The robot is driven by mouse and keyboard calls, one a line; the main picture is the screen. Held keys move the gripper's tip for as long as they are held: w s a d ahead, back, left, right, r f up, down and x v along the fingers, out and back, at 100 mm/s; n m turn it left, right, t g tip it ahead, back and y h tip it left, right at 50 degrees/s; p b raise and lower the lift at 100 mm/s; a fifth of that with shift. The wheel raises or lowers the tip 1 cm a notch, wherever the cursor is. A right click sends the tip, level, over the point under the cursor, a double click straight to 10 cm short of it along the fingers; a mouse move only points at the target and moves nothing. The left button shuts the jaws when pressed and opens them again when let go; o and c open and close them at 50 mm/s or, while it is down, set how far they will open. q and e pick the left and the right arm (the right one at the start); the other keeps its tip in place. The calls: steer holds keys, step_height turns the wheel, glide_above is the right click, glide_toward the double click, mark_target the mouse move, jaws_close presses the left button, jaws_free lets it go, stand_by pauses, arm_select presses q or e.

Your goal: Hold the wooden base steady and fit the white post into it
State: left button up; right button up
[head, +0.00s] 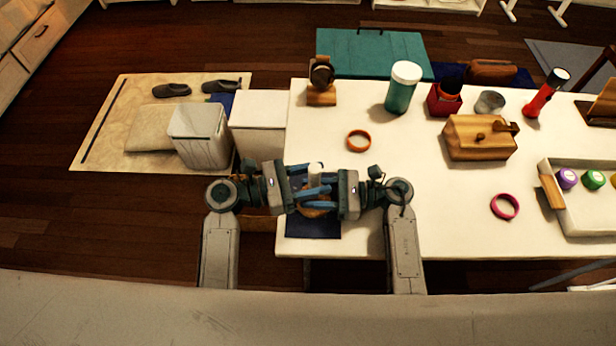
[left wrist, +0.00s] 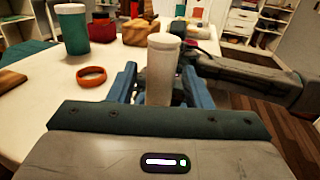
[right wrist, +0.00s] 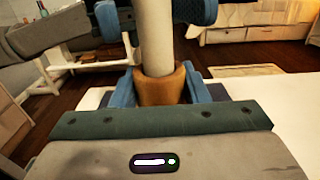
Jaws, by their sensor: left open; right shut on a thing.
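The white post (head: 315,171) stands upright over the wooden base (head: 314,212) near the table's front left corner. In the right wrist view the post (right wrist: 154,35) meets the top of the brown base (right wrist: 160,88); its lower end is hidden inside the rim, so I cannot tell the depth. My right gripper (head: 324,205) is shut on the base, a blue finger on each side. My left gripper (head: 308,188) is open higher up, its fingers on either side of the post. The post's capped top (left wrist: 163,42) rises between them in the left wrist view.
A dark blue mat (head: 313,228) lies under the grippers. An orange ring (head: 359,141), a teal jar (head: 403,90), a wooden box (head: 480,140) and a magenta ring (head: 505,207) are on the white table (head: 430,215). The table's middle is clear.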

arm_select(q)
steer(key=shift+r, duration=0.2)
steer(key=v, duration=1.2)
arm_select(e)
steer(key=o, duration=1.1)
